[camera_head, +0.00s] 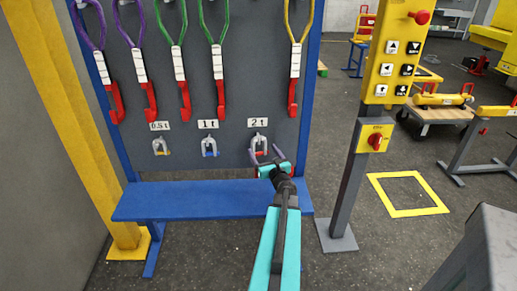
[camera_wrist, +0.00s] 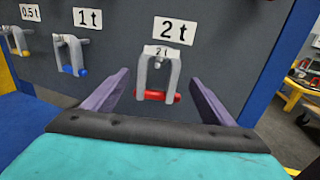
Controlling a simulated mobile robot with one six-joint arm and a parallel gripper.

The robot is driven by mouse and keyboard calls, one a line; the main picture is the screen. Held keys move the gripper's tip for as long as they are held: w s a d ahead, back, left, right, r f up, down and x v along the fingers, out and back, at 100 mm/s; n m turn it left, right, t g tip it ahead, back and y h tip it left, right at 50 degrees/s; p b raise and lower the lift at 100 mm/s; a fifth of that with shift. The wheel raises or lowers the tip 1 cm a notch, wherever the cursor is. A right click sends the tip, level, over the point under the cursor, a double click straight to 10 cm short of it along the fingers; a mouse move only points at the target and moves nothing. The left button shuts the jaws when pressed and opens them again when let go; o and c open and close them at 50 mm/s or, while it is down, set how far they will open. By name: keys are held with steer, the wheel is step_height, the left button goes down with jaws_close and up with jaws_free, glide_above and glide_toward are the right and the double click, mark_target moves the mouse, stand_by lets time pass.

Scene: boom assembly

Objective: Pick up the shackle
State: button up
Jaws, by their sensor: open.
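Three shackles hang on the grey board under weight labels. The 2t shackle (camera_wrist: 158,76) is grey with a red pin and hangs under its 2t label; it also shows in the head view (camera_head: 259,142). The 1t shackle (camera_wrist: 71,55) has a blue end and the 0.5t shackle (camera_wrist: 17,41) a yellow one. My gripper (camera_wrist: 160,85) is open, with its two purple fingers pointing at the board on either side of the 2t shackle, apart from it. In the head view my gripper (camera_head: 265,158) is just below the 2t shackle and partly overlaps it.
A blue shelf (camera_head: 180,200) runs below the board (camera_head: 150,60). Slings with red hooks (camera_head: 185,100) hang above the shackles. A blue post (camera_wrist: 282,65) edges the board on the right. A yellow control panel (camera_head: 398,60) stands on a grey post farther right.

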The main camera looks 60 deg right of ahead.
mark_target(259, 152)
steer(key=shift+w+d, duration=0.1)
steer(key=shift+p+x, duration=1)
steer(key=shift+x, duration=1.45)
steer(key=shift+r, duration=0.1)
steer(key=shift+w, duration=0.1)
steer(key=c, duration=1.8)
steer(key=shift+r, duration=0.1)
steer(key=shift+r, duration=0.1)
